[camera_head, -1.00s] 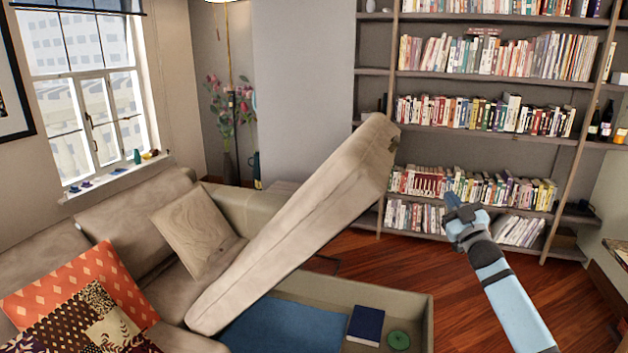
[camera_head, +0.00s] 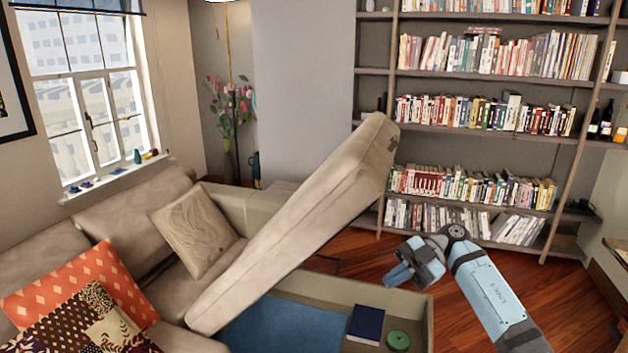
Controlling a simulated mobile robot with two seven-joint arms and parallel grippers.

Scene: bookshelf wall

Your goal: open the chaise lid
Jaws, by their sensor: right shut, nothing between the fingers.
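The beige chaise lid (camera_head: 300,225) stands tilted up, its raised end near the bookshelf and its low end on the sofa. Below it the chaise storage box (camera_head: 420,318) lies open. Inside are a blue cloth or blanket (camera_head: 280,328), a dark blue book (camera_head: 365,324) and a green round object (camera_head: 398,340). My right gripper (camera_head: 398,277) is shut and empty, to the right of the lid and above the far right part of the box, apart from the lid. My left gripper is not in view.
A tall bookshelf (camera_head: 470,134) full of books stands behind. The sofa carries a beige pillow (camera_head: 195,230) and an orange patterned cushion (camera_head: 75,283). The wooden floor (camera_head: 565,290) right of the box is clear apart from my arm.

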